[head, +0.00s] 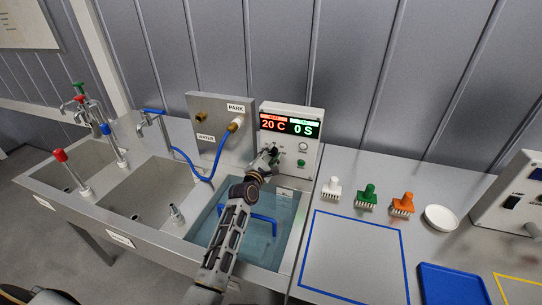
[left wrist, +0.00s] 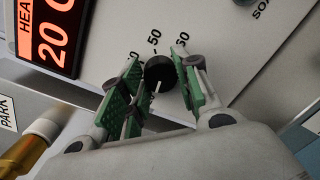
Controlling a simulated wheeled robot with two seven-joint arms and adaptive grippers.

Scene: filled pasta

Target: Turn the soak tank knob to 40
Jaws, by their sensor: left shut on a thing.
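The control box (head: 292,148) at the back of the tank shows 20 C in red and 0 S in green. Its black knob (left wrist: 160,70) is between the green-padded fingers of my left gripper (left wrist: 155,88) in the left wrist view. The gripper is shut on the knob. Printed numbers ring the knob; one reads 50, and others are partly hidden by the fingers. In the head view my left gripper (head: 270,155) reaches the box front and mostly hides the knob. The soak tank (head: 288,220) holds clear water and a blue-handled item. My right gripper is not in view.
A panel with a brass fitting, blue hose and PARK label (head: 236,108) stands left of the box. White, green (head: 367,196) and orange brushes and a white dish (head: 441,218) stand on the right counter.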

